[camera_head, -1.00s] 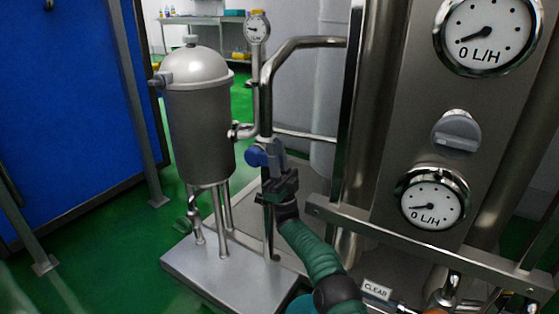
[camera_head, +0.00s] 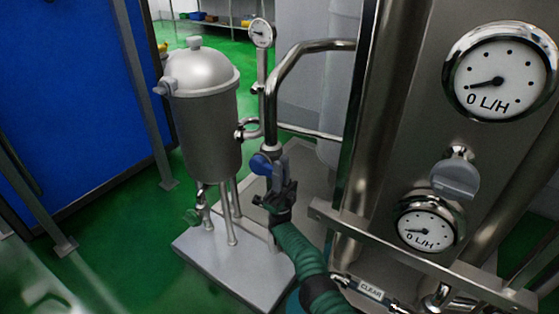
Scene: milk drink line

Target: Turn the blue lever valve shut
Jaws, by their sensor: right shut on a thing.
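The blue lever valve (camera_head: 261,164) sits on the steel vertical pipe beside the tank, in the middle of the head view. Its round blue end shows left of the pipe, and a grey-blue lever part (camera_head: 281,172) hangs to the right of it. My right gripper (camera_head: 279,193), dark with a green arm, reaches up from below and is shut on the lever's lower part. The fingers hide the gripped part. The exact lever angle is hard to tell. My left gripper is not in view.
A steel tank (camera_head: 207,125) on legs stands left of the pipe, on a grey base plate (camera_head: 235,270). A panel at right carries an upper gauge (camera_head: 500,76), a grey knob (camera_head: 456,175) and a lower gauge (camera_head: 426,230), both gauges at 0 L/H. Open green floor (camera_head: 120,235) lies left.

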